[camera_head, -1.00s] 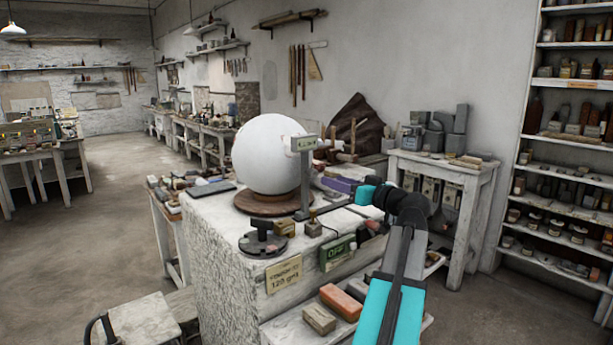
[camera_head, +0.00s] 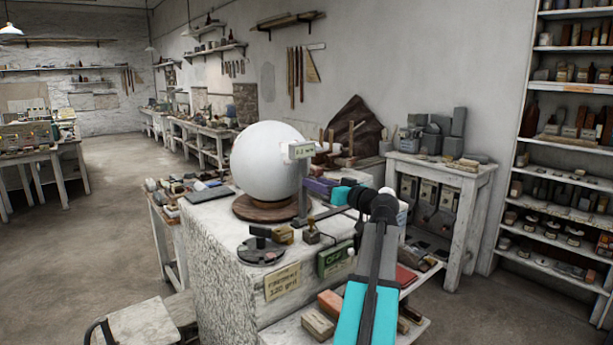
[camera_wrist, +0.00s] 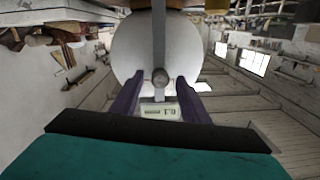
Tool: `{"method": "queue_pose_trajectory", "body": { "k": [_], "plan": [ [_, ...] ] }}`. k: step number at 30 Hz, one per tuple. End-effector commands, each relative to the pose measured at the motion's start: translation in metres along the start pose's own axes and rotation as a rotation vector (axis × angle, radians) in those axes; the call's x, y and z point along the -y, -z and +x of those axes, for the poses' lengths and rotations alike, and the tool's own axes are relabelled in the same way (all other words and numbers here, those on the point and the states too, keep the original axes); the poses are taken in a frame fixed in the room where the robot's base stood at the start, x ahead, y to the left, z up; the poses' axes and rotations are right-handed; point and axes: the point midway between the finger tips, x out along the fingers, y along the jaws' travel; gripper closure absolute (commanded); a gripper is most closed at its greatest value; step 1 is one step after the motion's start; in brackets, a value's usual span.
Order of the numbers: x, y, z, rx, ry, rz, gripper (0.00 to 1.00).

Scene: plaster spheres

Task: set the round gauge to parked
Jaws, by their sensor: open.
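The gauge (camera_head: 301,150) is a small grey head with a pale green display, on a grey post (camera_head: 302,193) beside a large white plaster sphere (camera_head: 263,158). The display seems to read about 0.2 mm. In the wrist view the post, a round knob (camera_wrist: 160,77) and the display (camera_wrist: 158,111) show in front of the sphere. My gripper (camera_wrist: 160,77) is open, its purple fingers on either side of the knob. I cannot tell whether they touch it. In the head view my gripper (camera_head: 314,187) is at the post, below the gauge head.
The sphere sits on a round brown base (camera_head: 258,208) on a plaster block (camera_head: 215,235). Near the front are a dark disc (camera_head: 260,252), a green OFF box (camera_head: 335,259) and small blocks. A side table (camera_head: 440,170) and a shelf rack stand right. Open floor lies left.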

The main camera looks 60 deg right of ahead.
Motion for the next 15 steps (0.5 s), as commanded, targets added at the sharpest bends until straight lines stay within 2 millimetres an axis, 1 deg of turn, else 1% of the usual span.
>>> {"method": "queue_pose_trajectory", "body": {
  "k": [1, 9, 15],
  "plan": [
    [0.0, 0.003, 0.009, 0.001, 0.002, 0.001, 0.58],
    [-0.001, 0.002, 0.045, 0.001, 0.001, 0.0, 0.58],
    [-0.001, 0.001, 0.059, 0.0, 0.0, 0.0, 0.58]
  ]
}}
